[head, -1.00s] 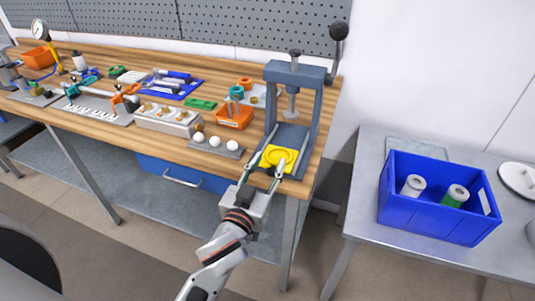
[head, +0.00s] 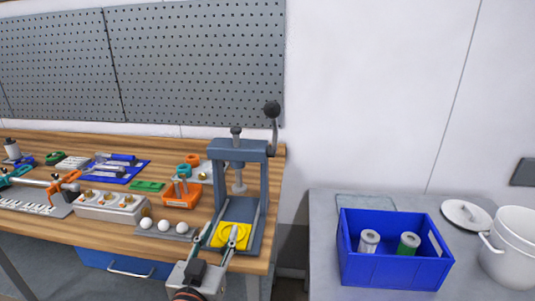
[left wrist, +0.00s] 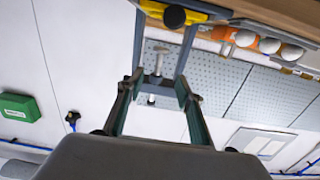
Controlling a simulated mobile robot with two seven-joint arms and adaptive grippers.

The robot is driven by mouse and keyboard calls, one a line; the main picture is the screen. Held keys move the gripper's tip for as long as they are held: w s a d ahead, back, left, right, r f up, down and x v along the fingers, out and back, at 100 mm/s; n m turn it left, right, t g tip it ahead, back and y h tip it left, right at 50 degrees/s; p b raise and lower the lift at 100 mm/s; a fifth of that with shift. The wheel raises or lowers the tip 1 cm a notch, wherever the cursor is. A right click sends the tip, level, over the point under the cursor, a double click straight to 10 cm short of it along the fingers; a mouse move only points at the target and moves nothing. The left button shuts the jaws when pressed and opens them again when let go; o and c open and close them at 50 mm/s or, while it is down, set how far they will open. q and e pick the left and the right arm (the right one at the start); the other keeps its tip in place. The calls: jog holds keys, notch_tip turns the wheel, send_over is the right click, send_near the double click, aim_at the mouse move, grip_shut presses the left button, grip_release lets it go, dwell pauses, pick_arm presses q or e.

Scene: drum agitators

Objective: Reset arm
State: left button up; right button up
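My left gripper (head: 221,232) is at the front of the blue-grey press (head: 240,150), its two fingers spread apart. In the head view the fingers overlap the yellow block (head: 232,236) at the press base; I cannot tell whether they touch it. In the left wrist view, turned upside down, the open left gripper (left wrist: 158,82) has nothing between its fingers. There the yellow block (left wrist: 150,8) shows at the top edge, beyond the fingertips. My right gripper is in neither view.
White balls (head: 163,225) sit in a tray left of the press. An orange bin (head: 181,195) stands behind them. On the right, a grey table holds a blue crate (head: 393,272) with two cans and a white pot (head: 512,245). A gap separates the tables.

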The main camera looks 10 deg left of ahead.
pick_arm(q)
jog(key=s+a+f+m+g, duration=0.1)
jog(key=s+f+g, duration=0.1)
jog(key=s+f, duration=0.4)
jog(key=s+a+f+m+g+h, duration=0.1)
jog(key=s+f, duration=0.5)
jog(key=f, duration=0.9)
jog(key=s+a+f+m+g, duration=0.1)
jog(key=s+f+g, duration=0.3)
jog(key=s+f, duration=0.3)
notch_tip(320, 180, down, 4)
jog(key=shift+a+f+m+h, duration=0.2)
jog(key=shift+a+m+h, duration=0.05)
jog(key=shift+m+h, duration=0.15)
